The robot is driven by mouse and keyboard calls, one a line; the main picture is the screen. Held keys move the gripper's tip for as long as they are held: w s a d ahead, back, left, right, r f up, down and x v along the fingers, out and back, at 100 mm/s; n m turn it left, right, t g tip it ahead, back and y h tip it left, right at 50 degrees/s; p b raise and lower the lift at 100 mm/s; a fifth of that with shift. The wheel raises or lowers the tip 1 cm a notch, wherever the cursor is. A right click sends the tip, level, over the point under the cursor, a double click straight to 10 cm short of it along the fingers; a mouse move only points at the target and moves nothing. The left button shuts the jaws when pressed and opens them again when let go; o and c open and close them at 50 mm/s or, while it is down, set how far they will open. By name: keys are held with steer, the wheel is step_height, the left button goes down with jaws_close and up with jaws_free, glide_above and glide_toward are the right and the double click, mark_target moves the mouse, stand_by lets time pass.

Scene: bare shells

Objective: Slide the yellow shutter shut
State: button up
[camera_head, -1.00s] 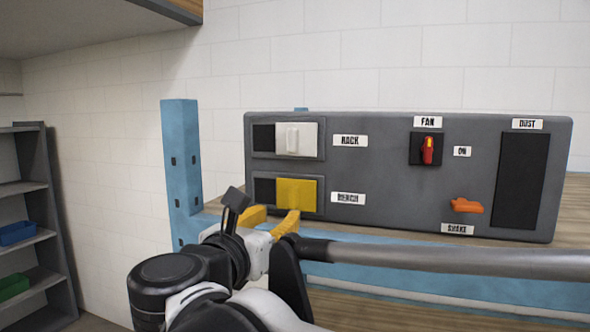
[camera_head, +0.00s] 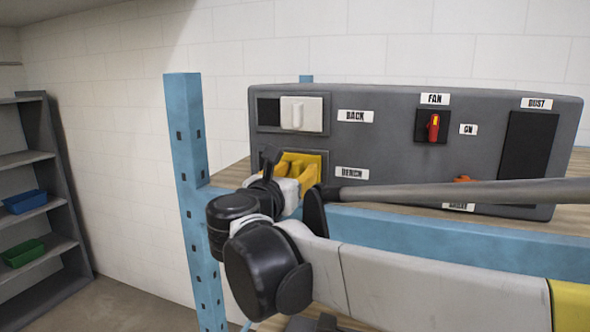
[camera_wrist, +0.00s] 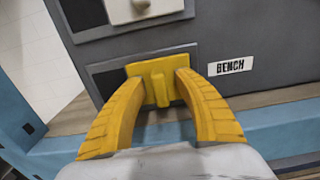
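The yellow shutter (camera_wrist: 156,68) sits in the lower slot of the grey panel, beside the BENCH label (camera_wrist: 230,66). A raised upright grip runs down its middle. A dark gap (camera_wrist: 110,80) shows in the slot to the left of the shutter. My gripper (camera_wrist: 160,79) has its two yellow fingers spread, one on each side of the raised grip. Space shows between each finger and the grip. Whether the fingertips touch the shutter's face I cannot tell. In the head view, my gripper (camera_head: 297,166) covers much of the shutter.
A white shutter (camera_head: 302,112) sits in the slot just above, with a dark gap at its left. A red switch (camera_head: 433,127) and an orange handle (camera_head: 464,180) are farther right. A blue post (camera_head: 186,140) stands left of the panel.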

steer(key=shift+s, duration=0.1)
jaws_close()
